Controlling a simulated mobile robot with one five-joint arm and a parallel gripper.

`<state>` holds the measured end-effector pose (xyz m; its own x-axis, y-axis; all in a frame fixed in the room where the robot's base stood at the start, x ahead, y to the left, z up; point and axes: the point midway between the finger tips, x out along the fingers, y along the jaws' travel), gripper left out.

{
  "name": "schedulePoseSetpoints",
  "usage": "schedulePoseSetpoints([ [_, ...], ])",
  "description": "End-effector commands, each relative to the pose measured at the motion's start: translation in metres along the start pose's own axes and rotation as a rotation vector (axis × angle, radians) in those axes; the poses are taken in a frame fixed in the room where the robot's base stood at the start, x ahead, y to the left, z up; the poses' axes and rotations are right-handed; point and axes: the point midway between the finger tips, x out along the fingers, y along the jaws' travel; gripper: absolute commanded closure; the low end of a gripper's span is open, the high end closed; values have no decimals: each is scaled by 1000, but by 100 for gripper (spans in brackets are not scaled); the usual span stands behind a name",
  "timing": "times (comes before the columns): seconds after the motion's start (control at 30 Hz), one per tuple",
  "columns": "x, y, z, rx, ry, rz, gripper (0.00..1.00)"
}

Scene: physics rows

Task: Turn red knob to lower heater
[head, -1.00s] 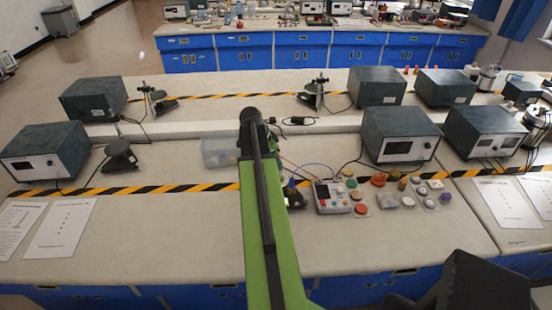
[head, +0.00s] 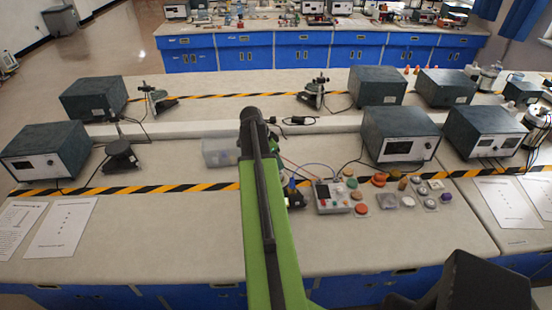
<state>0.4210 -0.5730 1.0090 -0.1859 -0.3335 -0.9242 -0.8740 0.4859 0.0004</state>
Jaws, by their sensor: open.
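A small light-grey control box (head: 331,196) with a dark display and small buttons stands on the near bench, just right of my arm. A round red-orange knob (head: 361,209) lies beside the box's lower right corner. A second orange-red round piece (head: 379,180) sits further back to the right. I cannot tell which of these is the heater's red knob. My green arm reaches forward over the bench. My gripper (head: 296,196) shows only in part as a dark shape between the arm and the box, open, with no visible grip on anything. Its fingertips are mostly hidden.
Several small coloured knobs and buttons (head: 409,201) crowd the bench right of the box. Dark instrument boxes (head: 400,136) stand behind them. Paper sheets (head: 60,227) lie at left. The bench front is clear.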

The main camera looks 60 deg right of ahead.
Motion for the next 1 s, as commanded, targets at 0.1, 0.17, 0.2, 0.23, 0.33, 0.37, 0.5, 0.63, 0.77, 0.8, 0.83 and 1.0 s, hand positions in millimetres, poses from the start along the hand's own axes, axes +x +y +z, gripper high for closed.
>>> schedulePoseSetpoints([
  [0.1,-14,0,-2,-1,0,0,51],
  [0.17,-27,0,-3,-2,0,0,51],
  [0.2,-37,0,-4,-2,0,0,51],
  [0.23,-45,0,-4,-2,0,0,51],
  [0.33,-72,0,-4,-1,0,0,51],
  [0.37,-80,0,-4,-2,0,0,51],
  [0.5,-114,0,-4,-2,0,0,51],
  [0.63,-144,0,-4,-1,0,-1,51],
  [0.77,-164,-1,-2,-1,0,-1,51],
  [0.8,-168,-1,-2,-1,0,0,51],
  [0.83,-170,-1,-1,-1,0,0,51],
  [1.0,-175,-1,0,0,0,0,51],
])
